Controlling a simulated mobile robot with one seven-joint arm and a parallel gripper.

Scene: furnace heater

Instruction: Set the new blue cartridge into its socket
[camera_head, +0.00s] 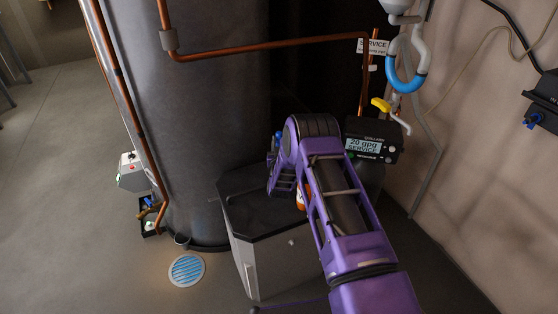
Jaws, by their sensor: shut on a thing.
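My purple arm reaches in from the bottom right and bends down at its elbow. My gripper (281,184) is at its far end, over the black-topped cabinet (268,218). The fingertips are mostly hidden behind my own arm, and I cannot make out what they hold. A small blue piece (278,141) shows just left of the elbow, in front of the tank. I cannot tell whether it is the cartridge. I cannot make out the cartridge's socket.
A large grey tank (205,130) stands behind, with copper pipes (270,48) around it. A display unit (369,144) reading "20 gpg SERVICE" is right of my arm. A yellow-handled valve (381,105) is above it. A floor drain (187,270) lies left. Open floor is at left.

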